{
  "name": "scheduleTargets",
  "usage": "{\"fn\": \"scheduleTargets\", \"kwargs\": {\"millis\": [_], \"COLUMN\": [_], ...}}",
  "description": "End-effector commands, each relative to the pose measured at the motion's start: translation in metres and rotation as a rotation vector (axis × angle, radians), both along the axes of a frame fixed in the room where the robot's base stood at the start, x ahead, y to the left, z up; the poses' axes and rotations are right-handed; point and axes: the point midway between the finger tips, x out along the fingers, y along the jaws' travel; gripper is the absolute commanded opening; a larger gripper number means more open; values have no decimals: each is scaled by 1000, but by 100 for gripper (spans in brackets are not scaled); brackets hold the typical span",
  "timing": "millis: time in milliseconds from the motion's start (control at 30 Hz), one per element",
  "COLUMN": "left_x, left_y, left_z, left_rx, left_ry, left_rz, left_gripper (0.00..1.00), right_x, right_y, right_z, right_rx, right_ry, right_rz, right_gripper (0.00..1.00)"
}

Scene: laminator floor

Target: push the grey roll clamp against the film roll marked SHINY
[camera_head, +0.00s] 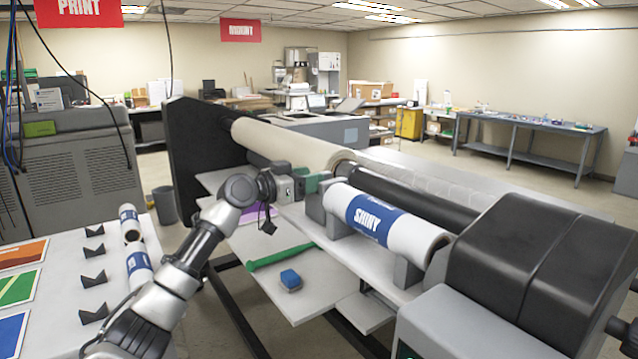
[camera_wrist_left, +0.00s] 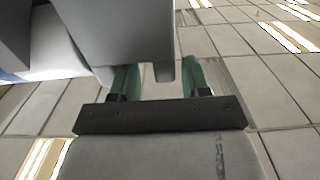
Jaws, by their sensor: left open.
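The film roll marked SHINY (camera_head: 372,220) is white with a blue label band and lies on grey supports on the laminator. The grey roll clamp (camera_head: 315,203) stands at the roll's left end; I cannot tell whether they touch. My left gripper (camera_head: 316,181) has green fingers and is at the clamp's left side. In the left wrist view the open fingers (camera_wrist_left: 160,80) show apart, with a large grey block, apparently the clamp (camera_wrist_left: 120,35), just beyond them and hiding their tips. Contact is unclear. My right gripper is not in view.
A dark roller (camera_head: 400,198) and a long cream roll (camera_head: 285,145) lie behind. A black housing (camera_head: 535,255) stands at the right. A white table (camera_head: 60,300) at left holds two smaller rolls.

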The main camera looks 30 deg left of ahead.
Motion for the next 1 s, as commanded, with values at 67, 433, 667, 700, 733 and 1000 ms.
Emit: {"fn": "scheduleTargets", "kwargs": {"millis": [67,433,667,700,733,1000], "left_x": [-17,-65,-68,-68,-68,-68], "left_y": [7,26,27,27,27,27], "left_z": [-7,-3,0,0,0,0], "left_rx": [4,1,-1,-1,-1,-1], "left_ry": [0,2,2,2,1,1], "left_rz": [2,-1,-2,-1,-1,-1], "left_gripper": [47,47,47,47,47,47], "right_x": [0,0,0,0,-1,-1], "right_y": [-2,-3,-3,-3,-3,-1], "right_z": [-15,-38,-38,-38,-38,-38], "right_rx": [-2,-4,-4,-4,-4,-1], "right_ry": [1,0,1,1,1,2], "right_rz": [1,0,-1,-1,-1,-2], "right_gripper": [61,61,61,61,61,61]}}
